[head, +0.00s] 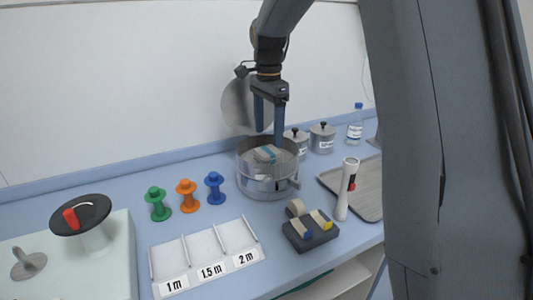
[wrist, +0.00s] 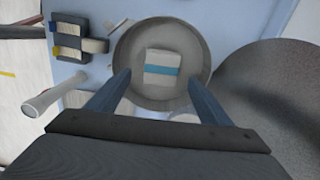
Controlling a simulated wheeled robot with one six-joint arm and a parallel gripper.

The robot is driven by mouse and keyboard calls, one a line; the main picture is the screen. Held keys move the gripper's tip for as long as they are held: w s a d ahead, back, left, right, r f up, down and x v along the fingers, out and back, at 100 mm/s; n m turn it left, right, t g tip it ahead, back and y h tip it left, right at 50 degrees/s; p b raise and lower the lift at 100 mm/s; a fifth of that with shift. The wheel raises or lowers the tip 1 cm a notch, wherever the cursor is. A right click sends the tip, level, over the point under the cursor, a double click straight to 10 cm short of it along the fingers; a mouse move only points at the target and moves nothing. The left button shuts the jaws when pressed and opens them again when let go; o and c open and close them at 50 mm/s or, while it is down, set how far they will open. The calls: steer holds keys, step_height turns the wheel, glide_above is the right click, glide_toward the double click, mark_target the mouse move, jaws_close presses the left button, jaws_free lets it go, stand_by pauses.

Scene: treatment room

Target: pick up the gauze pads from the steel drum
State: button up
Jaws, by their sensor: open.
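The steel drum (head: 266,183) stands upright on the blue counter with its round lid (head: 236,104) tipped up behind it. The gauze pads (head: 265,154), a pale stack with a blue band, lie inside the drum; in the wrist view the stack (wrist: 162,68) sits near the middle of the drum's floor. My gripper (head: 268,138) is open and empty above the drum, its fingers pointing down at the opening. In the wrist view the fingertips (wrist: 159,77) are spread wide on either side of the gauze pads, apart from them. One finger overlaps the drum's rim in the head view.
Two lidded steel jars (head: 321,138) and a bottle (head: 355,124) stand behind right. A white cylinder (head: 346,188), a dark block with rolls (head: 310,230) and a tray (head: 365,190) are close right. Green, orange and blue spools (head: 187,195) stand left, behind a marked white tray (head: 205,252).

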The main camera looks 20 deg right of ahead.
mark_target(267, 151)
steer(key=shift+w+f+p, duration=0.1)
steer(key=shift+f+p, duration=1)
steer(key=shift+f, duration=2.4)
steer(key=shift+a, duration=0.1)
steer(key=c, duration=1.1)
